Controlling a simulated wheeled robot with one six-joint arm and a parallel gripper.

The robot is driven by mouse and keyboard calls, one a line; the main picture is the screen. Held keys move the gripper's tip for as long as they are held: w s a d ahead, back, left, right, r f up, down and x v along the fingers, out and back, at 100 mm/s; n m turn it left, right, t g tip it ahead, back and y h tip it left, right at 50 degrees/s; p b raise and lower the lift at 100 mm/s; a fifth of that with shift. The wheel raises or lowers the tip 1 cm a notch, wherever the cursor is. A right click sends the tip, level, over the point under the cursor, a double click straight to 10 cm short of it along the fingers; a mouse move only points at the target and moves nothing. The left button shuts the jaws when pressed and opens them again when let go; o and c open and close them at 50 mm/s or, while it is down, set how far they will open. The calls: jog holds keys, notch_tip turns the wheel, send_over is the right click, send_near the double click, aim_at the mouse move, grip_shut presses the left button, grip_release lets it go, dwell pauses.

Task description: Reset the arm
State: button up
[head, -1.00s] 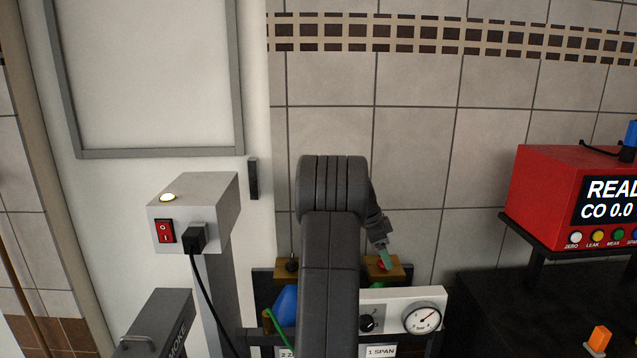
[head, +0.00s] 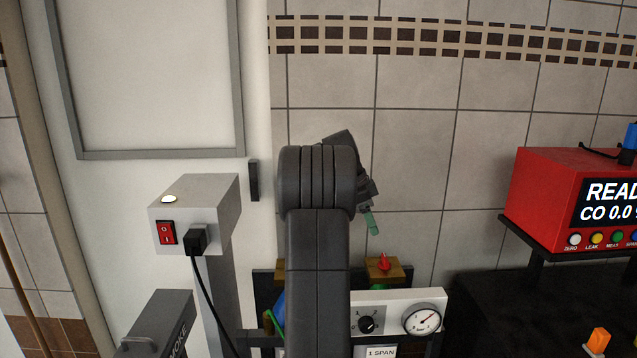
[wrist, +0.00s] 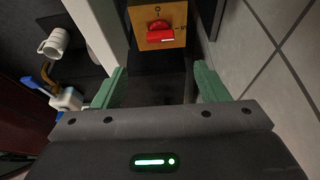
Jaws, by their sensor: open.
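My gripper (head: 371,222) is raised in front of the tiled wall in the head view, with one green fingertip showing and the rest behind my arm. In the wrist view its two green fingers (wrist: 157,88) are spread wide with nothing between them. A red valve knob on a wooden block (head: 383,266) is below the gripper in the head view. The same red knob (wrist: 160,32) shows beyond the fingers in the wrist view, apart from them. My arm hides part of the bottle rack.
A white panel with a dial and a gauge (head: 421,319) is below the knob. A red analyser (head: 545,200) stands at the right on a black stand. A grey post with a red switch (head: 166,232) stands at the left. The wall above my gripper is clear.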

aim_at(385, 258)
jog(key=x, duration=1.2)
jog(key=shift+d+f, duration=0.15)
jog(key=shift+f, duration=0.15)
jog(key=shift+w+n, duration=0.1)
jog(key=shift+n, duration=0.3)
jog(key=shift+r+n+t, duration=0.2)
jog(key=shift+n+t, duration=0.4)
jog(key=shift+n, duration=0.3)
jog(key=shift+n+y, duration=0.3)
jog(key=shift+n, duration=0.5)
jog(key=n, duration=0.1)
jog(key=n+t+p, duration=0.1)
jog(key=n, duration=0.2)
jog(key=shift+s+r+t+y+p, duration=0.1)
jog(key=shift+s+t+y+p, duration=0.15)
jog(key=shift+t+y+p, duration=0.15)
jog(key=shift+d+n+t+y+p, duration=0.1)
jog(key=shift+n+t+y+p, duration=0.25)
jog(key=shift+n+p, duration=0.75)
jog(key=shift+d+n+t+y+p, duration=0.1)
jog(key=shift+n+t+y+p, duration=0.3)
jog(key=shift+n, duration=1.3)
jog(key=shift+n+y+p, duration=0.85)
jog(key=shift+n+p, duration=0.05)
jog(key=shift+n, duration=1.1)
jog(key=shift+s, duration=0.15)
